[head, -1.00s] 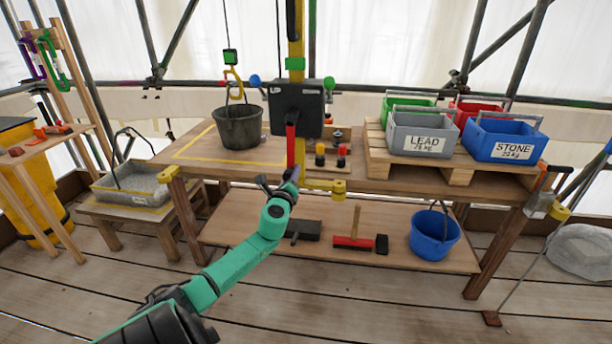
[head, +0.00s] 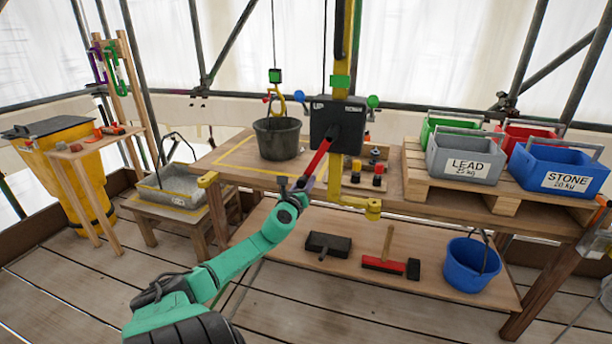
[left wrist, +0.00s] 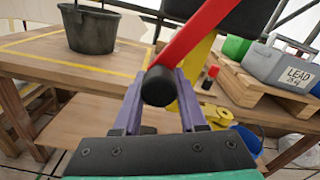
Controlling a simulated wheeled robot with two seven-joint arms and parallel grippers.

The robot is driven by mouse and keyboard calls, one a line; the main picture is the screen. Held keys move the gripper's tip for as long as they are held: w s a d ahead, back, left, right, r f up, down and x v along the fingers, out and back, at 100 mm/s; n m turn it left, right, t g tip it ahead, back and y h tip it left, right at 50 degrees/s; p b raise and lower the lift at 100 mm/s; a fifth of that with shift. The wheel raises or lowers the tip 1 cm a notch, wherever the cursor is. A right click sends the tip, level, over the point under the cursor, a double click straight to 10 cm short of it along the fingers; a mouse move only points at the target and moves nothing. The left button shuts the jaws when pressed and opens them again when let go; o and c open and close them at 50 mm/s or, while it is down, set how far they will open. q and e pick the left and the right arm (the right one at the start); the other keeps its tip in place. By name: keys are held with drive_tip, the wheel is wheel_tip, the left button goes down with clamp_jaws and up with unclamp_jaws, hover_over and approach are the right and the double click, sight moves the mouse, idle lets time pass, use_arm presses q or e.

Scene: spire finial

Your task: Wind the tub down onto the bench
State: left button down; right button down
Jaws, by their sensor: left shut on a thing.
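The dark grey tub (head: 278,138) hangs below a yellow hook (head: 282,105) over the yellow-taped square on the bench (head: 235,165). I cannot tell whether its base touches the wood. The tub also shows at the upper left of the left wrist view (left wrist: 90,30). A black winch box (head: 337,126) sits on the yellow post, with a red crank arm (head: 318,158) slanting down-left from it. My left gripper (head: 303,185) is shut on the black crank handle (left wrist: 158,86), which lies between its purple fingers. My right gripper is not in view.
A pallet (head: 415,180) with grey LEAD, blue STONE, green and red crates stands on the bench at right. A grey tray (head: 180,190) sits on a low table at left.

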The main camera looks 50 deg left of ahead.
use_arm(q)
drive_tip(key=shift+a+r, duration=0.1)
drive_tip(key=shift+r, duration=0.55)
drive_tip(key=c, duration=0.6)
unclamp_jaws()
drive_tip(key=shift+w, duration=0.1)
drive_tip(key=shift+o, duration=0.7)
drive_tip(key=shift+d+f, duration=0.2)
drive_tip(key=shift+f, duration=0.05)
drive_tip(key=shift+f, duration=0.15)
drive_tip(key=v, duration=1.4)
drive_tip(key=shift+d+p, duration=0.2)
drive_tip(key=shift+p, duration=0.2)
